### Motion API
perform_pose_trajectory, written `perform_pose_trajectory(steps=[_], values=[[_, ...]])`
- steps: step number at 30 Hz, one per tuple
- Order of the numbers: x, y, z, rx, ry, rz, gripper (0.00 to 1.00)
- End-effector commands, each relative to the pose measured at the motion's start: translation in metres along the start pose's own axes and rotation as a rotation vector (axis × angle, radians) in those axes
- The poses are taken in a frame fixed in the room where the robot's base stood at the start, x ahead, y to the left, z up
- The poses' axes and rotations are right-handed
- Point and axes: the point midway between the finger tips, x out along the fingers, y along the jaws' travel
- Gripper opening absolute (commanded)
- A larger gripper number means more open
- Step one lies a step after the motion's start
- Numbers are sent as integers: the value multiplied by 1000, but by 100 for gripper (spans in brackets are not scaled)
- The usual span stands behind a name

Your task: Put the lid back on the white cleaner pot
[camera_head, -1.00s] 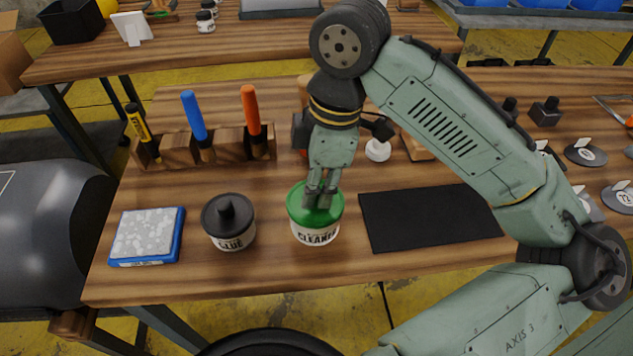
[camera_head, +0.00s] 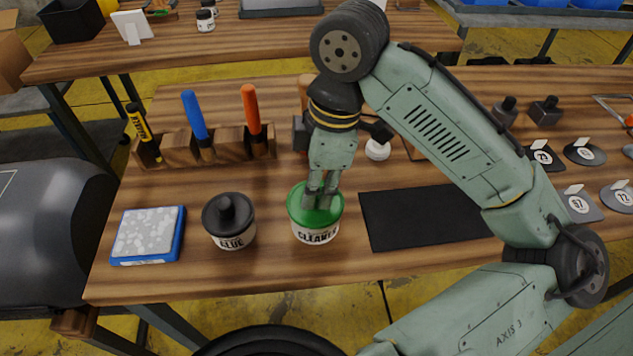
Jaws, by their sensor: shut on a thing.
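The white cleaner pot (camera_head: 316,235) stands upright near the front edge of the wooden table, with its label facing me. The green lid (camera_head: 298,204) sits over the pot's top and looks level. My gripper (camera_head: 318,204) points down at the lid from above, shut on its middle part, which the fingers hide. I cannot tell whether the lid is fully seated on the rim.
A glue pot with a black lid (camera_head: 229,222) stands close to the left. A blue-framed pad (camera_head: 148,235) lies further left. A wooden rack (camera_head: 180,149) holds upright handles behind. A black mat (camera_head: 425,217) lies right of the pot.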

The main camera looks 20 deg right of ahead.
Motion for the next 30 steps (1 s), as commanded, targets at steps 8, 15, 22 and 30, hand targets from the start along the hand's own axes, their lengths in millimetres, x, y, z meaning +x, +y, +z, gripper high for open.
perform_pose_trajectory(steps=[8,15,22,30], values=[[0,0,0,0,0,0,4],[0,0,0,0,0,0,36],[0,0,0,0,0,0,44],[0,0,0,0,0,0,55]])
